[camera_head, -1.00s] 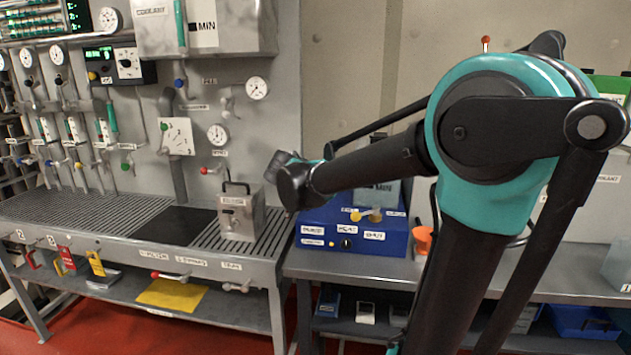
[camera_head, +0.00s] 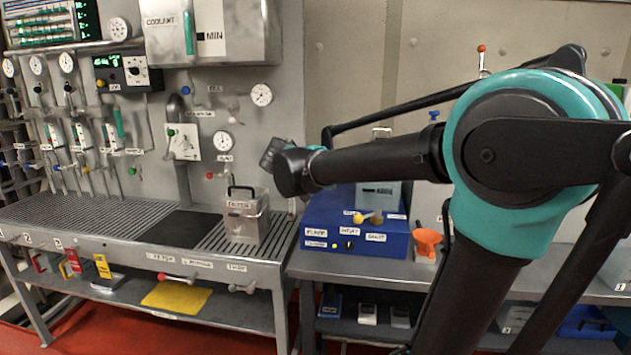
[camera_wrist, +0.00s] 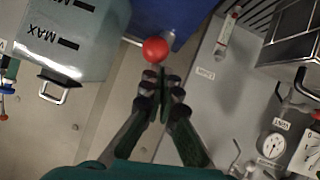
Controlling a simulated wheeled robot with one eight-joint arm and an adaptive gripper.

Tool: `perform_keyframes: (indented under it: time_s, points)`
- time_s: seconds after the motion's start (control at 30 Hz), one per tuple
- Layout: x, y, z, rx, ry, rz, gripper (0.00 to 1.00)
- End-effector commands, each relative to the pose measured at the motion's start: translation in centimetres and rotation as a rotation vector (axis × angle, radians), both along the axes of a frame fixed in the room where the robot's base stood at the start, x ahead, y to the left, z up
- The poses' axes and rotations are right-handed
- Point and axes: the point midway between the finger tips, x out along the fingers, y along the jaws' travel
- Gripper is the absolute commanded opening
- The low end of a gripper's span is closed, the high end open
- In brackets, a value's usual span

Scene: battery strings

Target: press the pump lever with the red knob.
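A red ball knob (camera_wrist: 155,49) shows in the wrist view just beyond my fingertips, on a thin rod beside the blue unit. I cannot tell whether the fingertips touch it. My gripper (camera_wrist: 162,78) has its dark fingers close together with nothing visible between them. In the head view the blue unit (camera_head: 345,235) stands on the right bench; the knob beside it is not visible, and my dark wrist and forearm cover that area. My fingers cannot be made out there.
A grey tank marked MAX (camera_wrist: 70,35) is left of the knob in the wrist view. A metal box (camera_head: 245,218) stands on the grated bench. An orange funnel (camera_head: 427,242) is right of the blue unit. Another red-topped rod (camera_head: 482,48) rises behind my arm.

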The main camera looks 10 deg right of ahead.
Motion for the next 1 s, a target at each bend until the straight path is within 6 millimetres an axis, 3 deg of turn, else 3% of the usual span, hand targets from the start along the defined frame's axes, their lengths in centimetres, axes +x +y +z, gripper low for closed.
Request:
perform_keyframes:
  time_s: [0.43, 1.0]
  points:
    - [-5.4, 2.8, 2.6, 0.002, 0.0, 0.003, 0.0]
    - [-6.0, 3.0, 3.0, 0.0, -0.001, 0.0, 0.0]
